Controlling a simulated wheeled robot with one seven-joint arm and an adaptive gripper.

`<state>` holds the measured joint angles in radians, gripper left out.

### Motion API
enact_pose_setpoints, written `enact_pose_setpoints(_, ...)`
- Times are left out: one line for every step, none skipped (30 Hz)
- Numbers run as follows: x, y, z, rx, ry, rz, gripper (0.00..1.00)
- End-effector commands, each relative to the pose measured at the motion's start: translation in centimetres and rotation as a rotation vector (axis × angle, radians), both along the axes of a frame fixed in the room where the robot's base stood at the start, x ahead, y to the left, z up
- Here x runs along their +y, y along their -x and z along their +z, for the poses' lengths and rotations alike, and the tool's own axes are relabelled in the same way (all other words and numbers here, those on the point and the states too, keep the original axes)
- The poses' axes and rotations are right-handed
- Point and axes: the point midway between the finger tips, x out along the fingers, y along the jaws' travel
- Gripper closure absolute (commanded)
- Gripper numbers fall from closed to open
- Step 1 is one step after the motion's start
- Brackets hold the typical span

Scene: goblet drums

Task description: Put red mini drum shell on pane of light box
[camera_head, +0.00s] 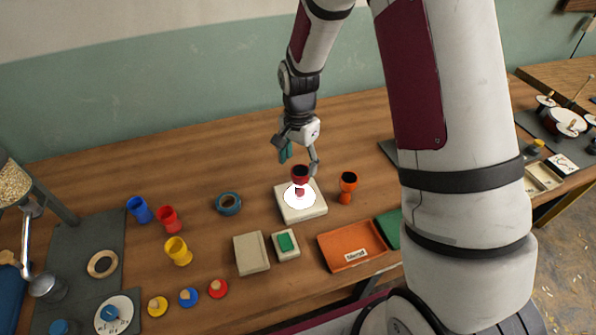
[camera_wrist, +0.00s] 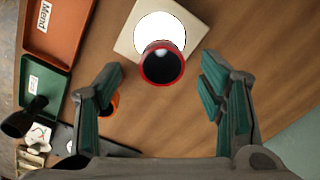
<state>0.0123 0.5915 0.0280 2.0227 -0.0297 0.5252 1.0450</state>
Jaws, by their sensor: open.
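The red mini drum shell (camera_head: 300,172) is a dark red goblet with a black open mouth. It stands upright, its narrow foot on the glowing white round pane (camera_head: 292,201) of the cream light box (camera_head: 305,214). In the wrist view the shell (camera_wrist: 162,66) overlaps the lower part of the pane (camera_wrist: 160,27), and its foot is hidden under its bowl. My gripper (camera_head: 300,160) is open just above and behind the shell. In the wrist view my gripper's teal-padded fingers (camera_wrist: 162,92) are spread wide, with clear gaps to the shell on both sides.
An orange drum shell (camera_head: 348,184) stands close right of the light box. A blue-grey ring (camera_head: 228,203) lies to its left. A small box with a green top (camera_head: 286,244) and an orange tray (camera_head: 350,247) are in front. Bare wood lies behind.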

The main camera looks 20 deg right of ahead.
Motion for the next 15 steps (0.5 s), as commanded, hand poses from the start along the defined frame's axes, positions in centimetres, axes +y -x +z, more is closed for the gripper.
enact_pose_setpoints(0.0, -0.2, 1.0, -0.005, 0.000, 0.000, 0.37)
enact_pose_setpoints(0.0, -0.2, 1.5, -0.004, 0.000, -0.001, 0.37)
enact_pose_setpoints(0.0, -0.2, 2.3, -0.004, 0.000, -0.001, 0.37)
enact_pose_setpoints(0.0, -0.2, 2.8, -0.004, 0.000, -0.001, 0.37)
enact_pose_setpoints(0.0, -0.2, 3.2, -0.004, 0.000, 0.000, 0.37)
enact_pose_setpoints(0.0, -0.1, 3.8, -0.002, 0.000, 0.000, 0.37)
enact_pose_setpoints(0.0, -0.1, 4.2, -0.004, 0.000, 0.000, 0.37)
enact_pose_setpoints(0.0, -0.1, 4.6, -0.004, 0.000, 0.000, 0.37)
enact_pose_setpoints(0.0, -0.1, 4.9, -0.001, 0.000, 0.000, 0.37)
enact_pose_setpoints(0.0, -0.1, 5.2, -0.002, 0.000, 0.000, 0.37)
enact_pose_setpoints(0.0, -0.1, 5.4, -0.002, 0.000, 0.000, 0.37)
enact_pose_setpoints(0.0, 0.0, 5.7, -0.001, 0.000, 0.001, 0.37)
enact_pose_setpoints(0.0, 0.0, 5.9, -0.002, 0.000, 0.003, 0.37)
enact_pose_setpoints(0.0, 0.1, 6.2, -0.005, 0.000, 0.008, 0.37)
enact_pose_setpoints(0.0, 0.2, 6.9, -0.012, 0.000, 0.018, 0.37)
